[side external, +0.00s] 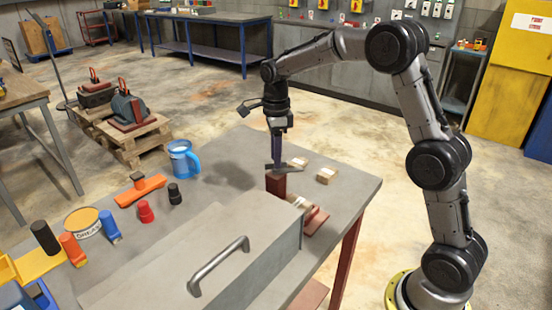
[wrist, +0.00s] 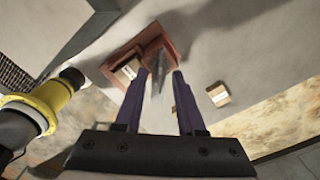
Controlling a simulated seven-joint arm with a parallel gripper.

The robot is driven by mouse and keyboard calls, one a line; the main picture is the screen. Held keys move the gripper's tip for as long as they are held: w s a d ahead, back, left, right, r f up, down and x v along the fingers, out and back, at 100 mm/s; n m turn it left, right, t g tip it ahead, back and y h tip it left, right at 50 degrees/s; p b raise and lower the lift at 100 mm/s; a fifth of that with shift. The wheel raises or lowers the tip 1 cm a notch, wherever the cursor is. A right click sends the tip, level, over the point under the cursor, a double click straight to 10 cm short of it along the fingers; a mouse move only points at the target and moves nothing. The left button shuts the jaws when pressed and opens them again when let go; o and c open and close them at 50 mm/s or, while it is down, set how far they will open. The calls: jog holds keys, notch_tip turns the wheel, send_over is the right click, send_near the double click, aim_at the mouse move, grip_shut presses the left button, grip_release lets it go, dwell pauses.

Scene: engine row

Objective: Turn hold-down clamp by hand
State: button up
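The hold-down clamp shows as a grey metal bar (side external: 283,167) on top of a reddish-brown block (side external: 276,184), near the table's far right corner. In the wrist view, the grey bar (wrist: 161,82) lies between my two purple fingers, in front of the reddish-brown base (wrist: 152,42). My gripper (side external: 277,158) points down from above and its tips are at the bar; it also shows in the wrist view (wrist: 161,73). The fingers are apart, with a narrow gap visible beside the bar. Whether either finger touches it, I cannot tell.
Small cardboard boxes (side external: 326,176) lie near the clamp, one seen in the wrist view (wrist: 218,94). A large grey cover with a handle (side external: 218,266) stands in front. A blue mug (side external: 183,160), an orange tool (side external: 140,190) and a grease tin (side external: 82,222) are at left.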

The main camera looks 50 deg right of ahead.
jog(key=shift+f, duration=0.7)
grip_shut()
dwell(1.0)
